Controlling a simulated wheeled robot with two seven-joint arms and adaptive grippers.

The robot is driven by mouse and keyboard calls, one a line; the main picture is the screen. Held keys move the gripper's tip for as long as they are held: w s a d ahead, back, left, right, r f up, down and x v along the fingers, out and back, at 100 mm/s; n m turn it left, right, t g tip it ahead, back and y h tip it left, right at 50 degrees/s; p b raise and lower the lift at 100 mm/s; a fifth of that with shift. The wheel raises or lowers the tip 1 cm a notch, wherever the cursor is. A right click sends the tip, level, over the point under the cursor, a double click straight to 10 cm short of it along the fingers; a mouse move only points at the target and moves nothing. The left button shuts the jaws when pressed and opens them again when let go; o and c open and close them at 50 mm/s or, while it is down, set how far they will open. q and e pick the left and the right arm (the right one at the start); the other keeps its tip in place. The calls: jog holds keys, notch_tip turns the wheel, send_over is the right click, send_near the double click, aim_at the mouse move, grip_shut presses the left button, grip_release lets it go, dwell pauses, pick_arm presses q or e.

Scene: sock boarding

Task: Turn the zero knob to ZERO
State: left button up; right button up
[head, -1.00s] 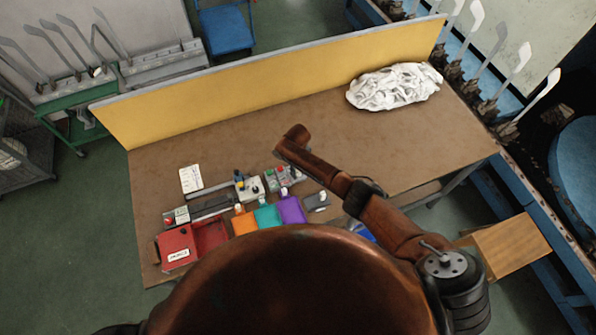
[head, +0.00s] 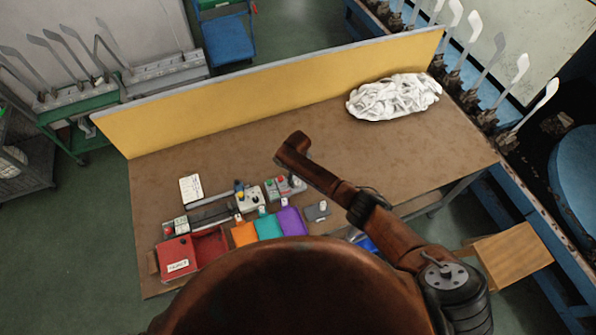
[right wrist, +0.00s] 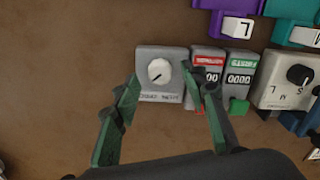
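The zero knob is a round white dial (right wrist: 159,71) on a small grey box (right wrist: 148,96), seen upside down in the right wrist view. Its dark pointer mark slants to the lower left. The lettering on the box is too small to read. My right gripper (right wrist: 163,79) has its green fingers spread, with the box between and beyond the fingertips. The fingers are empty, and I cannot tell whether a tip touches the box. In the head view the gripper is not distinct at the end of my right arm. My left gripper is not in view.
Beside the box stand a red-labelled counter (right wrist: 208,75), a green-labelled counter (right wrist: 240,77) and a selector with a black knob (right wrist: 299,75). In the head view a red tray (head: 178,258) and coloured pouches lie nearby. White cloth (head: 394,96) lies far right. The table's middle is clear.

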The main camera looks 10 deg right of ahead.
aim_at(298, 182)
notch_tip(298, 182, up, 10)
dwell(0.3)
dwell(0.4)
